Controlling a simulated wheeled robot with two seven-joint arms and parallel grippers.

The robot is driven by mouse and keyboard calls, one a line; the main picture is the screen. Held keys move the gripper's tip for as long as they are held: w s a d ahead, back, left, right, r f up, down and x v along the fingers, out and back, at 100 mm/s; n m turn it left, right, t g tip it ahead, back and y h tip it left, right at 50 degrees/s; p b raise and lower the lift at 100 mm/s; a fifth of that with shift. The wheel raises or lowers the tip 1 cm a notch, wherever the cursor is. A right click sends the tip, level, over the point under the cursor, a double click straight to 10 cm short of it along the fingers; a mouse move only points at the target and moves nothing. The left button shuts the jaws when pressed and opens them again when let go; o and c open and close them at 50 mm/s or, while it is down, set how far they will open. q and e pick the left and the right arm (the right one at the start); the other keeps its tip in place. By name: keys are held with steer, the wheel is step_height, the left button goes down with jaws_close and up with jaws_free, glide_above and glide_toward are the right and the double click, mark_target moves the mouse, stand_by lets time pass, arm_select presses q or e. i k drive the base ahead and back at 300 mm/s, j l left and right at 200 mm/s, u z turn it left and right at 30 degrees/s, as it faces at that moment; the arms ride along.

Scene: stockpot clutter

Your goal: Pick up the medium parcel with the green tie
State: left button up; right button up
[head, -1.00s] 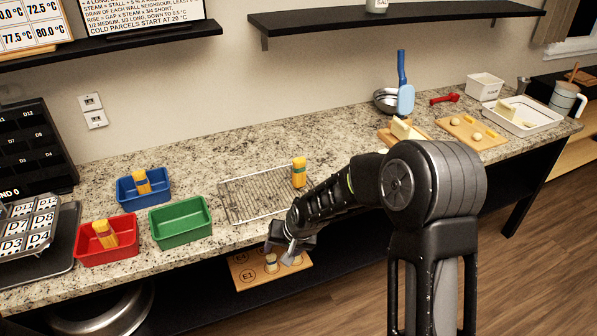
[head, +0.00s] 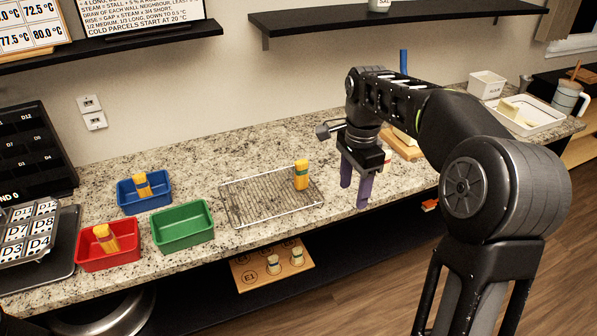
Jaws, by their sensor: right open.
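A yellow parcel (head: 301,175) with a dark, greenish tie stands upright near the right end of the wire rack (head: 250,207) on the counter. My right gripper (head: 355,184) points down, open, to the right of the rack and the parcel, with nothing seen between its purple-grey fingers. It is apart from the parcel. Another yellow parcel (head: 141,184) leans in the blue bin (head: 145,207), and one (head: 106,238) leans in the red bin (head: 108,260). The green bin (head: 183,237) looks empty. My left gripper is out of view.
A wooden board (head: 250,279) with two small pale pieces (head: 297,256) sits on the lower shelf. A dark panel (head: 30,150) and label tray (head: 30,250) stand at left. A white tray (head: 530,117) stands at right. My right arm hides part of the counter.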

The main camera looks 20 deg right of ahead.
mark_target(301, 172)
steer(key=i, duration=0.9)
